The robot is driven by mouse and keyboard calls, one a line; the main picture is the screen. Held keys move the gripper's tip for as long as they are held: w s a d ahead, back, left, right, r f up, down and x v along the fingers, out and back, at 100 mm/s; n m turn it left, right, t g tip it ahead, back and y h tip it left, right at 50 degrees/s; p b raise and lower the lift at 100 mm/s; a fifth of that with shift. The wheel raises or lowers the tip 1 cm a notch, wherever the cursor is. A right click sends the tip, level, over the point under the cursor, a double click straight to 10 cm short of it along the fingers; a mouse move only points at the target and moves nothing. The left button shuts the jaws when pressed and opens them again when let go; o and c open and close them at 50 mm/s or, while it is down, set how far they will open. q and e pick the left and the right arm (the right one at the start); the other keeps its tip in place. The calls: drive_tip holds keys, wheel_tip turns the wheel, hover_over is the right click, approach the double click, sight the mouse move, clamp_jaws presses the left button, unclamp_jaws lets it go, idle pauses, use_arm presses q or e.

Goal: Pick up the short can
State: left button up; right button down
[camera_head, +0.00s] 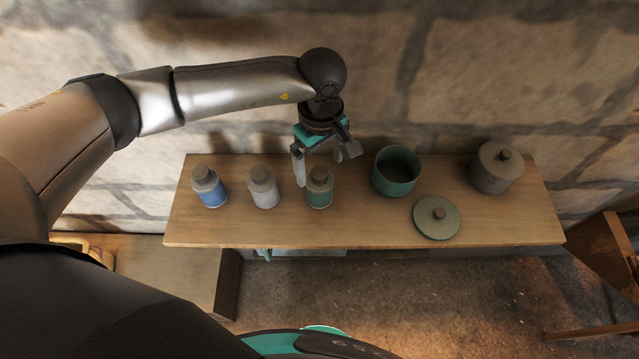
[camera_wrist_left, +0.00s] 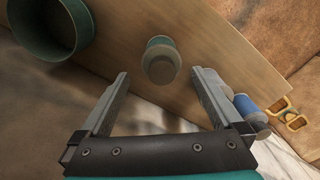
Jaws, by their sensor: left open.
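Three small capped cans stand upright in a row on the wooden shelf (camera_head: 450,225): a blue one (camera_head: 213,194), a white one (camera_head: 264,192) and a green one (camera_head: 319,196). They look close in height, and I cannot tell which is the short can. My left gripper (camera_head: 325,169) is open and empty above and just behind the green can. In the left wrist view the green can (camera_wrist_left: 160,62) shows between and beyond the open fingertips (camera_wrist_left: 160,75). The right finger there partly hides the other cans, with the blue one (camera_wrist_left: 247,106) showing past it. My right gripper is not in view.
An open green pot (camera_head: 396,172) stands just right of the green can. Its likely lid (camera_head: 437,218) lies in front of it, and a lidded brown pot (camera_head: 495,168) stands farther right. A stone wall (camera_head: 480,75) rises close behind the shelf.

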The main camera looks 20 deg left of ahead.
sight(321, 171)
use_arm(q)
wheel_tip(321, 171, down, 3)
drive_tip(key=shift+s+a+f+p, duration=0.1)
drive_tip(key=shift+f+p, duration=0.45)
drive_tip(key=shift+f, duration=2.1)
drive_tip(key=c, duration=1.5)
